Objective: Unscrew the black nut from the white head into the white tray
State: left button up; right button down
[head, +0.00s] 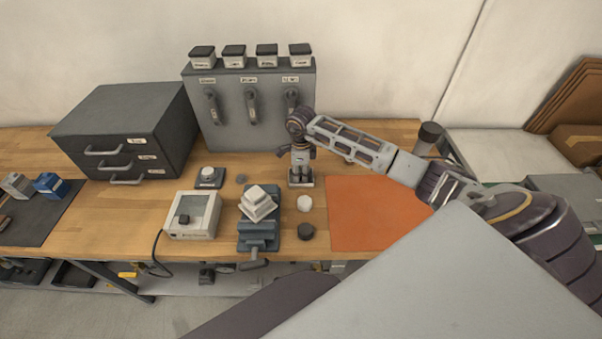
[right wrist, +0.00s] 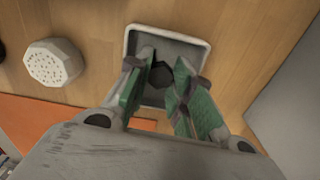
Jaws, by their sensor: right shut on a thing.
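The white head (head: 258,202) sits in the grey vise (head: 258,232) in the middle of the bench. The small white tray (head: 301,185) stands behind and to the right of it. My right gripper (head: 300,176) points down over the tray. In the right wrist view, its green-padded fingers (right wrist: 160,82) are shut on the black nut (right wrist: 161,75), with the grey-floored tray (right wrist: 189,38) right below. The fingers partly hide the nut, and I cannot tell whether it touches the tray floor. My left gripper is not in view.
A white round part (head: 304,203) and a black knob-like part (head: 306,231) stand right of the vise. An orange mat (head: 375,220) lies to the right. A white box with a dark button (head: 192,215) is to the left. A grey panel with levers (head: 230,120) rises behind.

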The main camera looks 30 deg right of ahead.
aim_at(301, 175)
jog(key=c, duration=1.5)
grip_release()
jog(key=shift+r, duration=0.15)
jog(key=shift+r+b, duration=0.85)
jog(key=shift+r, duration=5.1)
jog(key=shift+s+f, duration=0.1)
